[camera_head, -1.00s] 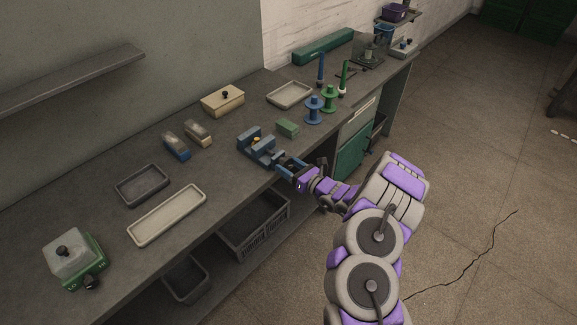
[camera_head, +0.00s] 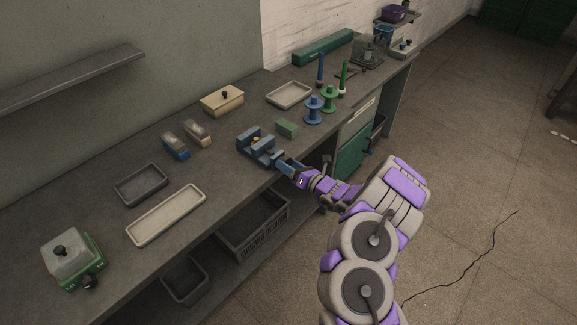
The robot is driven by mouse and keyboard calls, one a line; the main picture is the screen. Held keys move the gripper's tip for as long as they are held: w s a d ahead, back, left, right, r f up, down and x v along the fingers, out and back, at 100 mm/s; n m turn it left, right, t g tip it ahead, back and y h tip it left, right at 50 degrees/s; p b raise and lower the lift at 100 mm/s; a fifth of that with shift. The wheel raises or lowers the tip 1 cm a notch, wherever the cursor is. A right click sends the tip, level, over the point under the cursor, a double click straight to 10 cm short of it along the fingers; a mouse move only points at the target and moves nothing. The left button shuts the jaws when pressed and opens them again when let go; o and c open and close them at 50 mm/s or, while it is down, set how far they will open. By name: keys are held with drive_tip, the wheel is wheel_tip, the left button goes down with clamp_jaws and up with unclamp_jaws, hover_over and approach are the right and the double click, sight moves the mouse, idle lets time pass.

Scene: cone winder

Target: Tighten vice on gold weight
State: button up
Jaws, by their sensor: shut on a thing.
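The blue vice (camera_head: 249,150) stands on the workbench near its front edge. The small gold weight (camera_head: 257,140) shows between the vice's jaws; whether both jaws touch it is too small to tell. My gripper (camera_head: 284,164) is at the vice's front end, at the bench's edge, and its fingers are closed on the vice's handle. The handle itself is mostly hidden by the fingers.
A green block (camera_head: 287,128) lies just right of the vice, with blue (camera_head: 314,111) and green (camera_head: 329,98) spools beyond. A crate (camera_head: 252,226) sits below.

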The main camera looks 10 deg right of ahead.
drive_tip(key=o, duration=1.1)
drive_tip(key=shift+d+f, duration=0.1)
drive_tip(key=shift+c, duration=0.2)
drive_tip(key=p+v, duration=0.4)
drive_tip(key=v, duration=1.3)
drive_tip(key=shift+d, duration=0.15)
drive_tip(key=shift+s, duration=0.1)
